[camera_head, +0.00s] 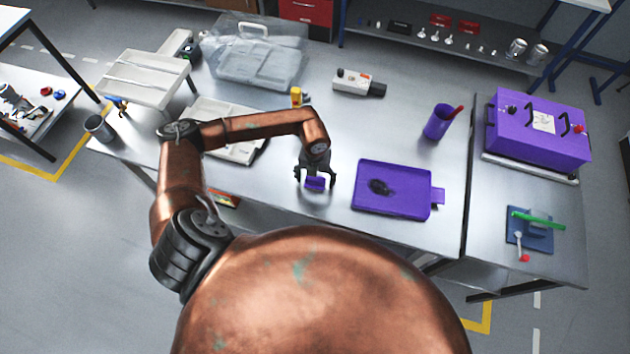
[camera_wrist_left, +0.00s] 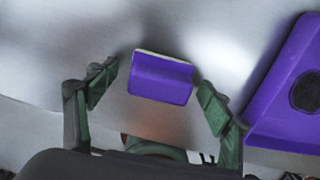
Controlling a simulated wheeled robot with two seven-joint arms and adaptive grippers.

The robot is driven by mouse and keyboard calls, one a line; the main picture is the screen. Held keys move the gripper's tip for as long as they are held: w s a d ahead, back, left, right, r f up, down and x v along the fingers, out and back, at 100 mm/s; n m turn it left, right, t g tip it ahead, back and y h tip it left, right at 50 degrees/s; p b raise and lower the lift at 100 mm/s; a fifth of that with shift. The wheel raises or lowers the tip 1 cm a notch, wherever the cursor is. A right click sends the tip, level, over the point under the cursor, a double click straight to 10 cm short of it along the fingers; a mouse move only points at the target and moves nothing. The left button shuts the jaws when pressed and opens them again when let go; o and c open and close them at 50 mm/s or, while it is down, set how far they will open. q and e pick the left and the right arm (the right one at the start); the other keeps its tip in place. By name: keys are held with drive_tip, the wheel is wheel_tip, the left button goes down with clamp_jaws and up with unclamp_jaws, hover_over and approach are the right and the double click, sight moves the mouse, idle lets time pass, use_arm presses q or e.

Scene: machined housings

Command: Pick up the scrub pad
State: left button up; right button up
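The scrub pad (camera_head: 315,184) is a small purple block on the metal table, left of the purple tray. In the left wrist view the scrub pad (camera_wrist_left: 161,78) lies between and a little beyond the fingertips, with a thin pale edge along its far side. My left gripper (camera_head: 315,180) is over the pad with its fingers spread. In the left wrist view the left gripper (camera_wrist_left: 158,88) is open, with a gap between each finger and the pad. My right gripper is in neither view.
A purple tray (camera_head: 415,207) with a dark round item lies just right of the pad. A purple cup (camera_head: 438,122), a white and black device (camera_head: 358,83) and an orange-yellow item (camera_head: 296,96) stand farther back. A clear bin (camera_head: 282,62) is at the back left.

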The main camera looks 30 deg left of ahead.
use_arm(q)
drive_tip(key=c, duration=1.1)
drive_tip(key=shift+c, duration=0.2)
drive_tip(key=shift+r, duration=0.2)
drive_tip(key=shift+r, duration=0.3)
wheel_tip(320, 180, up, 2)
drive_tip(key=shift+w+r, duration=0.1)
drive_tip(key=s+d+r+b, duration=0.2)
drive_tip(key=s+d+r, duration=0.7)
drive_tip(key=s+r, duration=0.1)
drive_tip(key=shift+s, duration=0.35)
drive_tip(key=shift+d, duration=0.1)
